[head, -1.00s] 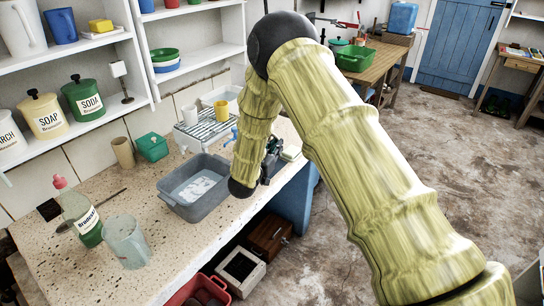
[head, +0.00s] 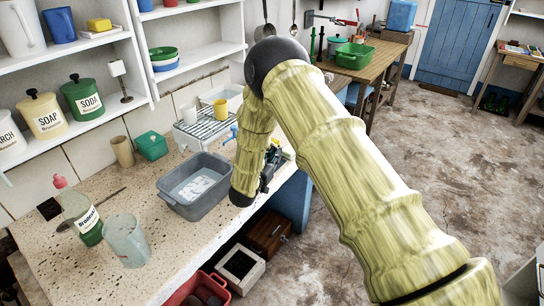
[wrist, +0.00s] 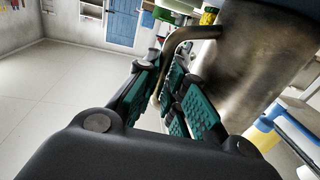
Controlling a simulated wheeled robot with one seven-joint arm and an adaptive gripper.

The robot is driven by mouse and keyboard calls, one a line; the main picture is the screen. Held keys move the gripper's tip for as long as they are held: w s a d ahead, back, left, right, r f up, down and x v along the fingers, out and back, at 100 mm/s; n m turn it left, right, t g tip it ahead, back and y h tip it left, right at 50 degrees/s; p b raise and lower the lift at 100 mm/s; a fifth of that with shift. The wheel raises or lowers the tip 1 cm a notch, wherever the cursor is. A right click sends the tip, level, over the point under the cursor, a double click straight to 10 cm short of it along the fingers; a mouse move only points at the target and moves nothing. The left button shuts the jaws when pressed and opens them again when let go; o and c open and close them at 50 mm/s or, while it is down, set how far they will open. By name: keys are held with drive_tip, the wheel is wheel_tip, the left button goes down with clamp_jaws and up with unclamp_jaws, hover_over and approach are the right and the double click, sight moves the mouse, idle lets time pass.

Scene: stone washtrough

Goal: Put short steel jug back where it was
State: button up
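The short steel jug (wrist: 255,60) fills the upper right of the wrist view, a dull, brownish metal body with a bent handle. The handle runs down between the teal pads of my gripper (wrist: 168,92), which is shut on it. In the head view my gripper (head: 270,167) is at the right edge of the stone counter, partly behind my forearm. The jug cannot be made out in the head view, where my arm covers that area.
A grey basin (head: 207,186) stands on the stone counter (head: 175,240) left of my forearm. A clear jug (head: 125,240) and a bottle (head: 85,220) stand at front left. Shelves (head: 95,138) line the wall.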

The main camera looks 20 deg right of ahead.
drive_tip(key=o, duration=0.4)
drive_tip(key=shift+r, duration=0.1)
drive_tip(key=shift+r, duration=0.15)
drive_tip(key=shift+s+a, duration=0.2)
drive_tip(key=shift+a, duration=0.05)
drive_tip(key=b+v, duration=0.2)
drive_tip(key=v, duration=0.9)
drive_tip(key=shift+s+a, duration=0.1)
drive_tip(key=shift+s, duration=0.1)
